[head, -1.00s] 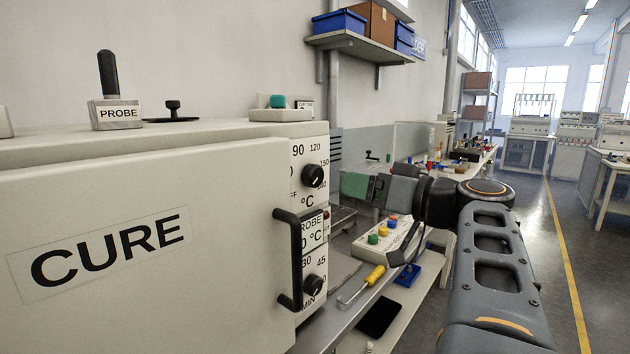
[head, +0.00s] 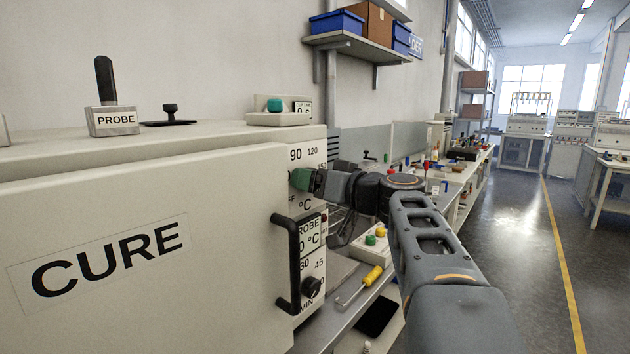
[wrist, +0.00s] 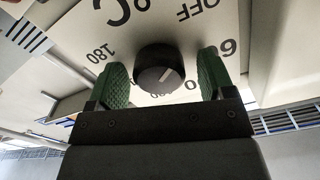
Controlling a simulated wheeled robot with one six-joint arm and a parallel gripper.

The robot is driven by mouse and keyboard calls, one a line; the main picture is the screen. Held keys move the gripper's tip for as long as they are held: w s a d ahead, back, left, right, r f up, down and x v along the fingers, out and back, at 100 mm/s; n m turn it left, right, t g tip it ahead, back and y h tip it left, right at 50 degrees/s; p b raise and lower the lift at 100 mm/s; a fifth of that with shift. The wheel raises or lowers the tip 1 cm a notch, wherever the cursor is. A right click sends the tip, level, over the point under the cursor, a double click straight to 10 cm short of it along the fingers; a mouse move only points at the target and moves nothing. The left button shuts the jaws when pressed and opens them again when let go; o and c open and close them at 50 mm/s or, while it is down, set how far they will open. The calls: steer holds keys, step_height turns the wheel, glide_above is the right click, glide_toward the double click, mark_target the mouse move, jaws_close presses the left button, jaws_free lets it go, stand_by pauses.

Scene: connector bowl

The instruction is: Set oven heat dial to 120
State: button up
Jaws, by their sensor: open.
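The oven (head: 150,240), marked CURE, fills the left of the head view. Its heat dial (wrist: 158,70) is a black round knob with a pale pointer line, seen in the wrist view among the marks OFF, 60 and 180. Some marks behind my gripper are hidden, so I cannot read the setting. My gripper (wrist: 160,82) is open, with one green finger on each side of the knob. Small gaps seem to show between fingers and knob. In the head view, my gripper (head: 302,180) covers the dial below the marks 90 and 120.
A second black dial (head: 312,286) sits lower on the panel. The oven door's black handle (head: 286,262) stands out left of it. A PROBE block (head: 113,120) stands on the oven.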

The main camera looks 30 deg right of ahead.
steer(key=c, duration=0.9)
